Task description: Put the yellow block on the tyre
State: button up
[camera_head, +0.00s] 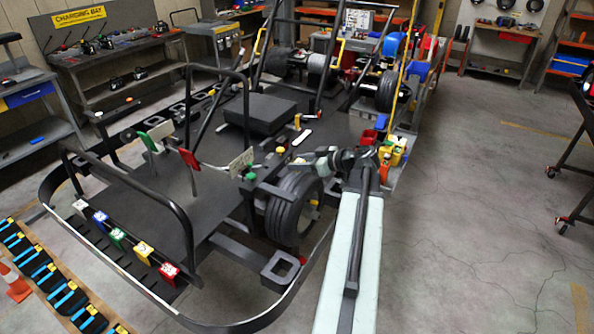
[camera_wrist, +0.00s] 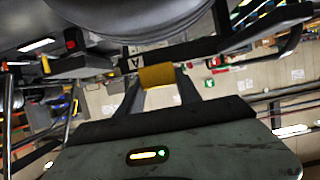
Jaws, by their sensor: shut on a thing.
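The yellow block (camera_wrist: 157,76) is between the fingers of my gripper (camera_wrist: 160,88) in the wrist view, which is shut on it. In the head view the yellow block (camera_head: 280,150) shows as a small spot at the tip of my gripper (camera_head: 290,158). The black tyre (camera_head: 292,205) stands upright on the near right side of the kart, below my gripper. The block appears above the tyre; I cannot tell whether they touch. A large grey curved surface at the top of the wrist view looks like the tyre (camera_wrist: 125,14).
A green knob (camera_head: 250,176) and a pale plate (camera_head: 241,162) are left of the tyre. The kart's tube frame (camera_head: 186,215) rises further left. Coloured bins (camera_head: 390,152) stand just right of my wrist. Open floor (camera_head: 480,190) lies to the right.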

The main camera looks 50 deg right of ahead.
aim_at(296, 178)
jog(key=shift+w+a, duration=0.2)
jog(key=shift+w, duration=0.05)
jog(key=f+b, duration=0.3)
jog(key=shift+w+a+f, duration=0.15)
jog(key=shift+w+a, duration=0.05)
jog(key=shift+w, duration=0.05)
jog(key=shift+f+b, duration=0.4)
jog(key=shift+b, duration=0.15)
jog(key=shift+r, duration=0.25)
jog(key=shift+f, duration=0.15)
jog(key=o, duration=1.3)
